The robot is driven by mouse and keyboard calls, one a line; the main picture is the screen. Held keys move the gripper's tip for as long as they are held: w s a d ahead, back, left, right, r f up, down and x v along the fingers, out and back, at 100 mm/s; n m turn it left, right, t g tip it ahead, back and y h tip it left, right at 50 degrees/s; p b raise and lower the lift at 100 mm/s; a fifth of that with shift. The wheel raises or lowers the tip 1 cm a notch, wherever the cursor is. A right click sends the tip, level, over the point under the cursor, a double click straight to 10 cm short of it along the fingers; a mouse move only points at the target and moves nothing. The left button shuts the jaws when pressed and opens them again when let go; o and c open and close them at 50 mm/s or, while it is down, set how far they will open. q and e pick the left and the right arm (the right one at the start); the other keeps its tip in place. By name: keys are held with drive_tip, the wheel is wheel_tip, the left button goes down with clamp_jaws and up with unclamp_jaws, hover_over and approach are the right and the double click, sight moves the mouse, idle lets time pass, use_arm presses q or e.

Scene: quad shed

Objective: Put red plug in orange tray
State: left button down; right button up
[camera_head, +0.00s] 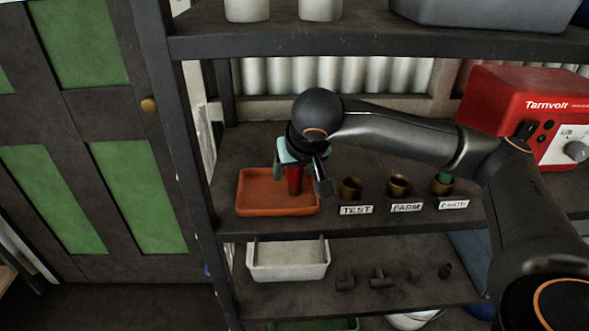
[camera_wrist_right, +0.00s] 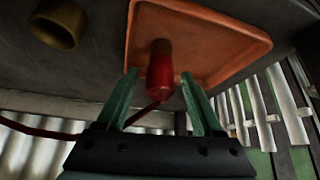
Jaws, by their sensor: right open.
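The red plug (camera_head: 295,181) is upright at the right part of the orange tray (camera_head: 252,207) on the middle shelf. In the right wrist view the plug (camera_wrist_right: 160,80) is between my right gripper's fingers (camera_wrist_right: 160,76), its brownish end against the floor of the tray (camera_wrist_right: 215,45). My right gripper (camera_head: 296,166) is open, with a visible gap between each finger and the plug. A red cable runs from the plug. Whether the plug touches the tray floor is hard to tell. My left gripper is not in view.
Brass cups (camera_head: 351,188) stand right of the tray behind labels; the right one has something green in it. A red Tarnvolt box (camera_head: 520,110) is at the right. The upper shelf (camera_head: 300,42) is overhead, and a white bin (camera_head: 287,262) sits below.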

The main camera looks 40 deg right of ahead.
drive_tip(key=shift+r, duration=0.3)
drive_tip(key=p+v, duration=0.1)
drive_tip(key=v, duration=1)
drive_tip(key=shift+s+r, duration=0.25)
drive_tip(key=shift+r, duration=0.1)
drive_tip(key=shift+a, duration=0.15)
